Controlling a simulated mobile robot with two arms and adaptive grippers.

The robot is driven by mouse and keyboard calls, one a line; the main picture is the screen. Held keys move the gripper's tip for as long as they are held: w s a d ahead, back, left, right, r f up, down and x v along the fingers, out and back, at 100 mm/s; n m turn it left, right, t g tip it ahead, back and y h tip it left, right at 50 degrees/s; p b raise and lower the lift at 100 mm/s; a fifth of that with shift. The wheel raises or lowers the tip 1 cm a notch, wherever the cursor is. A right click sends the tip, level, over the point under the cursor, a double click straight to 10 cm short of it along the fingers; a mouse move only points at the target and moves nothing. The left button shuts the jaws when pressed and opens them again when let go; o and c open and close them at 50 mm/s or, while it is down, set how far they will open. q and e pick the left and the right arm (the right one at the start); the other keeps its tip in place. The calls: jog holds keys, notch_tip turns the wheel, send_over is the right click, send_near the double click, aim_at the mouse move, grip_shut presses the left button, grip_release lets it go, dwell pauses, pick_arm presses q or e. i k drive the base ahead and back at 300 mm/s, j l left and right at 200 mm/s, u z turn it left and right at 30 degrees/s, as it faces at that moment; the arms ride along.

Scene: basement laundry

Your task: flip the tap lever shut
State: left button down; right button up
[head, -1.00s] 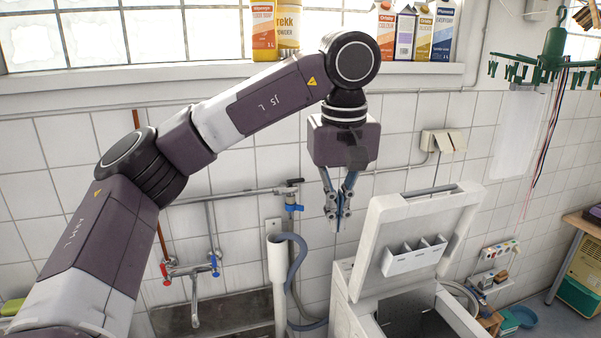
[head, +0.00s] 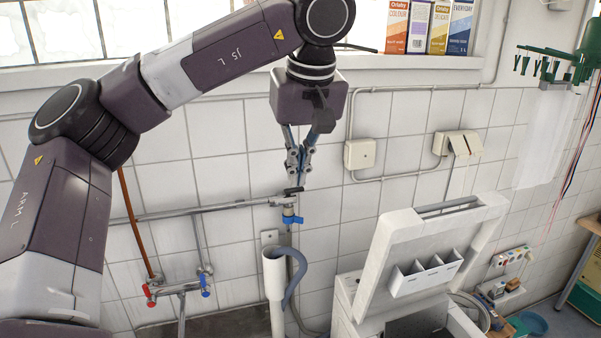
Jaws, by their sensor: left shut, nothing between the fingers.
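A wall tap (head: 290,203) sits at the right end of a grey horizontal pipe, in the middle of the head view. It has a dark lever (head: 293,190) on top, lying roughly sideways, and a blue handle (head: 293,219) lower down. My left gripper (head: 298,182) points down with its fingers shut and empty. Its fingertips are right at the dark lever in the picture; I cannot tell whether they touch it. My right gripper is not in view.
A grey hose loops over a white standpipe (head: 274,285) below the tap. A white top-loading washer with its lid (head: 415,235) raised stands to the right. A mixer tap with red and blue handles (head: 178,288) is at lower left. Cartons (head: 418,27) stand on the sill above.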

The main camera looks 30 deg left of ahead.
aim_at(288, 192)
jog(key=i+j, duration=0.85)
jog(key=i, duration=0.1)
